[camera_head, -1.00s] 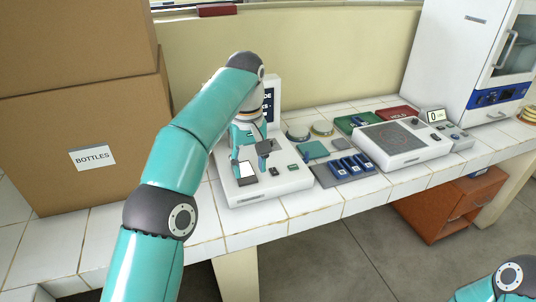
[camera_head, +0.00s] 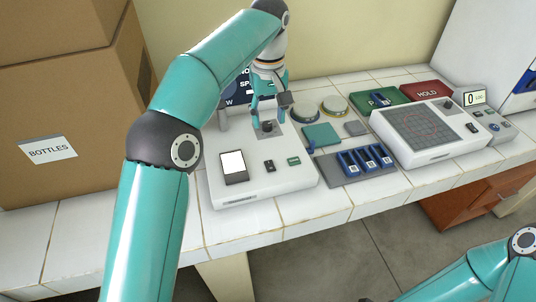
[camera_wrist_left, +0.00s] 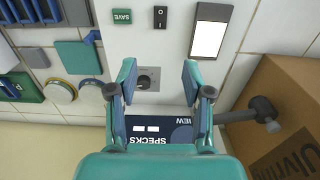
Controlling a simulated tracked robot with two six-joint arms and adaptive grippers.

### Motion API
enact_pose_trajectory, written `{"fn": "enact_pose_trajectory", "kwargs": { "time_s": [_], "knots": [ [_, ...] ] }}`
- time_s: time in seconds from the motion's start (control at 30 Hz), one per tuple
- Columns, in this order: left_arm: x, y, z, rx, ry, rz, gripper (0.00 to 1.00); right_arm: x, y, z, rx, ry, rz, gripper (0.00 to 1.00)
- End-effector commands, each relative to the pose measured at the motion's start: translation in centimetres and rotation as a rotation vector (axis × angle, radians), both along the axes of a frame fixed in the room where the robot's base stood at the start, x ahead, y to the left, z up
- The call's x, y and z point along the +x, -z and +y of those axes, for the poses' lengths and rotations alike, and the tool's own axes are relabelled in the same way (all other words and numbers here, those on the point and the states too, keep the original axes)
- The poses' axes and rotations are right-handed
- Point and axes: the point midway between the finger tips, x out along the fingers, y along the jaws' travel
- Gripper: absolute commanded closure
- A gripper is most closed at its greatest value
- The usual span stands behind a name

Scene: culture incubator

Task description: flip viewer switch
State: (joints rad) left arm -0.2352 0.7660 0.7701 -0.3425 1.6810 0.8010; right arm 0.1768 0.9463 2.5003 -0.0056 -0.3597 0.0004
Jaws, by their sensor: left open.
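The viewer is a white box (camera_head: 238,192) on the tiled bench. Its top carries a small black rocker switch (camera_head: 269,166), a bright white panel (camera_head: 233,167) to its left and a green SAVE button (camera_head: 293,161) to its right. The switch (camera_wrist_left: 160,17) shows at the top of the left wrist view. My left gripper (camera_wrist_left: 158,75) is open and empty, apart from the switch, over the viewer's rear part. Between its fingers shows a round dark fitting on a grey plate (camera_wrist_left: 147,80). A dark display reading SPECKS (camera_wrist_left: 150,132) is partly hidden by the gripper. My right gripper is out of frame.
A large cardboard box (camera_head: 70,110) labelled BOTTLES stands left of the viewer. To its right are a rack of blue slides (camera_head: 365,160), round lidded dishes (camera_head: 305,111), a green tray, a red HOLD tray (camera_head: 428,91) and a white gridded device (camera_head: 425,140).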

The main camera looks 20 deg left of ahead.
Motion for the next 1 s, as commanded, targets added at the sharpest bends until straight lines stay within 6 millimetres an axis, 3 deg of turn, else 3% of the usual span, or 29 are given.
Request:
{"fn": "enact_pose_trajectory", "kwargs": {
  "time_s": [0.13,0.5,0.7,1.0],
  "knots": [
    [-0.1,3.6,0.2,0.001,-0.002,0.006,0.5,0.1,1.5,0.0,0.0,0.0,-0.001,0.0],
    [-0.1,11.1,0.3,0.001,-0.006,0.006,0.5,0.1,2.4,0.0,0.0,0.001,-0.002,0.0],
    [-0.1,13.5,0.3,-0.001,-0.005,0.004,0.5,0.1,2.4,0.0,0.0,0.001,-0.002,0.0],
    [0.0,14.4,0.3,-0.001,-0.005,0.003,0.5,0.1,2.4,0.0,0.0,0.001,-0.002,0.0]
  ]
}}
